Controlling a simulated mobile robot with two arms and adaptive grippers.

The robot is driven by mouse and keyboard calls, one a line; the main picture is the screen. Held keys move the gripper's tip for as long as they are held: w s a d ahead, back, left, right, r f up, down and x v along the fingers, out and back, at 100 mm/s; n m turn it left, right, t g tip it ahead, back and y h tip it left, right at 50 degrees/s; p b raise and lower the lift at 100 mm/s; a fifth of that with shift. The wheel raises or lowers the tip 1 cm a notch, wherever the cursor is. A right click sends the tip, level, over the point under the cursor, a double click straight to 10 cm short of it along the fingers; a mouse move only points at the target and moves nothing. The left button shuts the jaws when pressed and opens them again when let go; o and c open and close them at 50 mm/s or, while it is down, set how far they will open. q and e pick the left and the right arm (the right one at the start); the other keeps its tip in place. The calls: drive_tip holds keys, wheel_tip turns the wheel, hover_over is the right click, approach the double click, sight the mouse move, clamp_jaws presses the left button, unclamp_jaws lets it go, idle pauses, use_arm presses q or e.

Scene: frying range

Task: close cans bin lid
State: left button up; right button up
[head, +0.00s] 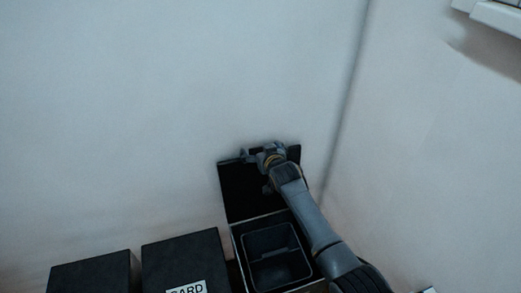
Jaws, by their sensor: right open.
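The open bin (236,246) stands at the bottom centre of the head view, in the corner by the walls, with a dark inner bucket showing. Its black lid (240,195) is raised upright against the wall behind. The bin's label is not in view, so I cannot read whether it is the cans bin. My right gripper (262,152) is open at the top part of the raised lid, in front of it or at its upper edge. I cannot tell whether it touches the lid. My left gripper is not in view.
Two black bins with shut lids stand to the left: one (182,258) with a white label ending in "ARD" (187,287), another (95,273) further left. Pale walls meet in a corner just right of the open bin. A white fixture (497,17) is at top right.

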drive_tip(key=shift+r, duration=0.15)
drive_tip(key=c, duration=1.7)
drive_tip(key=shift+s+d+p, duration=0.15)
drive_tip(key=shift+s+p, duration=0.15)
drive_tip(key=shift+s, duration=0.15)
drive_tip(key=s, duration=0.1)
drive_tip(key=s+d+t+p, duration=0.1)
drive_tip(key=s, duration=0.1)
drive_tip(key=shift+s+d+t+y, duration=0.25)
drive_tip(key=shift+s+t+y, duration=0.05)
drive_tip(key=s+d+f+t+y, duration=0.1)
drive_tip(key=s+d+t, duration=0.1)
drive_tip(key=s, duration=0.6)
drive_tip(key=shift+s+d+f+t, duration=0.3)
drive_tip(key=shift+s+d+f, duration=0.05)
drive_tip(key=shift+d, duration=0.45)
drive_tip(key=s, duration=0.1)
drive_tip(key=s+d+f+p, duration=0.1)
drive_tip(key=s, duration=0.1)
drive_tip(key=s+d+f, duration=0.1)
drive_tip(key=shift+s, duration=0.25)
drive_tip(key=shift+s+d+f, duration=0.15)
drive_tip(key=shift+s+f, duration=0.3)
drive_tip(key=shift+s, duration=0.1)
